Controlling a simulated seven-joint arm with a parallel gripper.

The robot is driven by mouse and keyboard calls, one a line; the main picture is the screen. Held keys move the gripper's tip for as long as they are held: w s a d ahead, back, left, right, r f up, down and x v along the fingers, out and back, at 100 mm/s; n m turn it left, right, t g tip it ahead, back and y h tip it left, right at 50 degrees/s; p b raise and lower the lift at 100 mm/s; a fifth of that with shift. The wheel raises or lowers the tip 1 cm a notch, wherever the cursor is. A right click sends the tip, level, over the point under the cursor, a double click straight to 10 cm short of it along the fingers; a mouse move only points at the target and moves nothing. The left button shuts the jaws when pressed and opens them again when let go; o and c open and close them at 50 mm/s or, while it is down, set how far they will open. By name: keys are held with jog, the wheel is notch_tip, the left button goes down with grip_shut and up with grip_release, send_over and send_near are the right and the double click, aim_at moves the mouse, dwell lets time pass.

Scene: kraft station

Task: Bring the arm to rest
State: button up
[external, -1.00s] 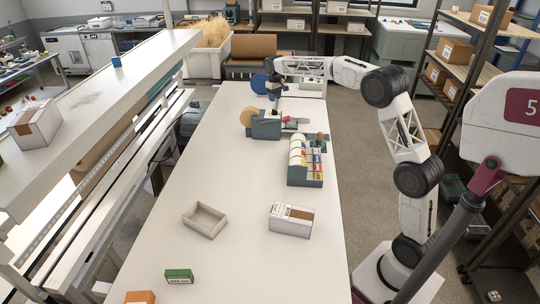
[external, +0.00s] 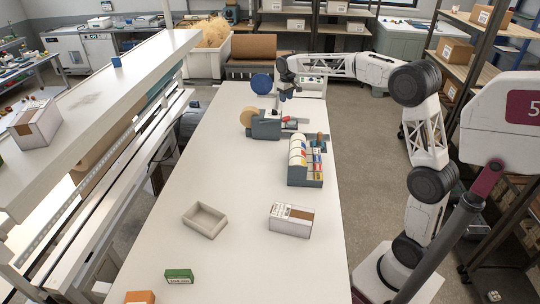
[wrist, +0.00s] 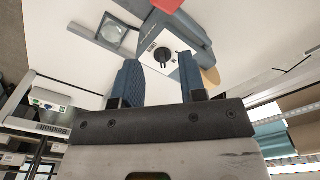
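My gripper (external: 284,96) hangs above the far end of the white table (external: 240,170), near the tape dispenser. In the wrist view, the two blue-grey fingers of my gripper (wrist: 160,82) stand apart with nothing between them. The dispenser (wrist: 178,48), with a black knob, lies beyond the fingertips, and the gripper is clear of it. In the external view the dispenser (external: 265,128) carries a tan roll. My arm reaches in from the right, raised above the table.
A blue disc (external: 261,83) stands behind the dispenser. A rack of coloured labels (external: 305,165), a white-and-brown carton (external: 291,220), an empty tray (external: 205,220), a green box (external: 179,275) and an orange box (external: 140,297) rest on the table. A long shelf (external: 110,90) runs along the left.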

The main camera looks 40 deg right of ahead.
jog(key=s+a+r+t, duration=0.1)
jog(key=s, duration=2.7)
jog(key=s+f, duration=0.4)
jog(key=s, duration=0.5)
jog(key=s+f, duration=0.4)
jog(key=s, duration=0.5)
jog(key=s+a+f+t, duration=0.1)
jog(key=s+f, duration=0.3)
jog(key=s, duration=0.6)
jog(key=shift+m, duration=0.4)
